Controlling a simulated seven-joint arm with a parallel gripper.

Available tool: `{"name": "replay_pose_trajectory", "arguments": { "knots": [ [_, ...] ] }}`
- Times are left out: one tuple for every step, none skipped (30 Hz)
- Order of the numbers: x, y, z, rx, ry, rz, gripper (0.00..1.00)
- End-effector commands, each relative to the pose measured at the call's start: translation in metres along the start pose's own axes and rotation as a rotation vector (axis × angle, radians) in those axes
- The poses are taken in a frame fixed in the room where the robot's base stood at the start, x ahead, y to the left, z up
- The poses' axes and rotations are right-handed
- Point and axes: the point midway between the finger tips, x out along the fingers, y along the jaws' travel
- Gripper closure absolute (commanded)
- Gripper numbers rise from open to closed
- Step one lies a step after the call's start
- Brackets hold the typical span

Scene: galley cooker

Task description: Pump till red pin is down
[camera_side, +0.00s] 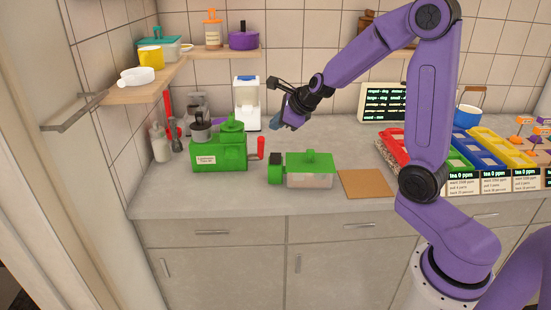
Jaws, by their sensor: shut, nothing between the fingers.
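A green cooker-like unit (222,153) stands on the left part of the counter, with a small label on its front. A dark pot or cup (201,131) sits on its top left, beside a green knobbed part (232,125). A red handle (261,147) sticks up at its right side. I cannot make out a separate red pin or tell its height. My gripper (275,122) hangs above the counter behind and right of the unit, apart from it. It is shut and empty.
A green-lidded clear container (309,169) and a brown mat (365,184) lie right of the unit. A white dispenser (246,103) stands behind. A tall red-handled tool (168,107) and a white bottle (160,143) stand left. Coloured bins (488,150) fill the right.

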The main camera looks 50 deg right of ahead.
Motion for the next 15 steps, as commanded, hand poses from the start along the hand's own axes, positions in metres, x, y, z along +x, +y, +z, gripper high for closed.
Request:
{"name": "replay_pose_trajectory", "arguments": {
  "knots": [
    [0.003,0.002,-0.003,-0.001,0.002,0.003,1.0],
    [0.004,0.003,-0.004,-0.001,0.002,0.003,1.0],
    [0.006,0.004,-0.005,-0.002,0.002,0.002,1.0],
    [0.007,0.006,-0.006,-0.002,0.002,0.003,1.0],
    [0.008,0.007,-0.007,-0.001,0.002,0.003,1.0],
    [0.01,0.008,-0.008,-0.001,0.001,0.002,1.0],
    [0.011,0.01,-0.009,-0.002,0.0,0.003,1.0],
    [0.012,0.011,-0.01,-0.002,0.0,0.003,1.0],
    [0.015,0.013,-0.013,-0.003,0.002,0.004,1.0],
    [0.018,0.015,-0.015,-0.002,0.003,0.003,1.0],
    [0.021,0.016,-0.017,-0.003,0.004,0.004,1.0],
    [0.024,0.018,-0.019,-0.002,0.004,0.002,1.0],
    [0.026,0.02,-0.02,-0.004,0.004,0.004,1.0],
    [0.028,0.022,-0.022,-0.002,0.004,0.002,1.0],
    [0.031,0.025,-0.024,-0.003,0.003,0.004,1.0]
  ]
}}
